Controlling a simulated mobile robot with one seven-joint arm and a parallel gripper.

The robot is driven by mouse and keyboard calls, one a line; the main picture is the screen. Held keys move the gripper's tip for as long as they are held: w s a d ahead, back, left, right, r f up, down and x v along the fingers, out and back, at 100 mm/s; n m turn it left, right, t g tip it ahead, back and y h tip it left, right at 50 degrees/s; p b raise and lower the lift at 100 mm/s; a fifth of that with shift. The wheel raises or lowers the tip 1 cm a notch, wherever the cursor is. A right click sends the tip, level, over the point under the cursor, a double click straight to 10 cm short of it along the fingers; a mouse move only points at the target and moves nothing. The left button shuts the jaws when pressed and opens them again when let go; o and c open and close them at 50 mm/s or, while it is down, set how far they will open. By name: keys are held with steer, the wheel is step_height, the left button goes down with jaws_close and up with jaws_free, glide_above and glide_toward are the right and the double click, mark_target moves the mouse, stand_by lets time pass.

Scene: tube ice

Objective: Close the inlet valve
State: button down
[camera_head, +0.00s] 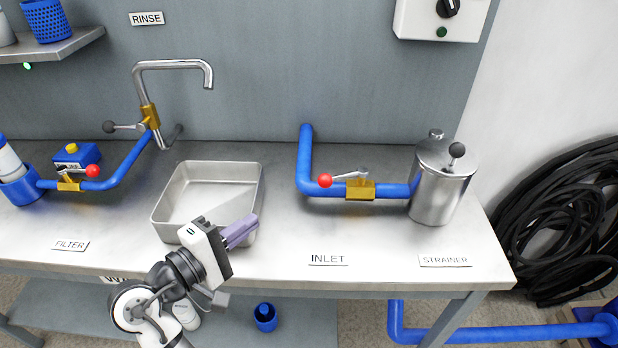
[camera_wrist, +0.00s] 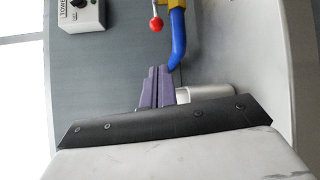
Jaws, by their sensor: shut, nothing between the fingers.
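The inlet valve has a brass body (camera_head: 360,189) on the blue pipe (camera_head: 318,188), behind the INLET label. Its metal lever (camera_head: 350,176) points left, roughly along the pipe, and ends in a red ball (camera_head: 325,181). My gripper (camera_head: 250,226) has purple fingers, pressed together and empty. It is above the front right part of the steel tray, left of and nearer than the red ball, apart from it. In the wrist view, the shut fingers (camera_wrist: 158,72) show below a red ball (camera_wrist: 156,24) and blue pipe (camera_wrist: 178,38), which appear to be the inlet's.
The steel tray (camera_head: 164,207) sits left of the inlet pipe. The metal strainer (camera_head: 437,195) stands at the pipe's right end. The filter valve (camera_head: 68,183) and rinse tap (camera_head: 149,116) are at left. The counter around the INLET label (camera_head: 328,260) is clear.

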steer(key=p, duration=0.3)
glide_toward(341, 177)
steer(key=w, duration=0.2)
steer(key=w+f, duration=0.1)
steer(key=w, duration=0.4)
steer(key=shift+w+a+f, duration=0.1)
steer(key=shift+w+f, duration=0.2)
steer(key=shift+s, duration=0.2)
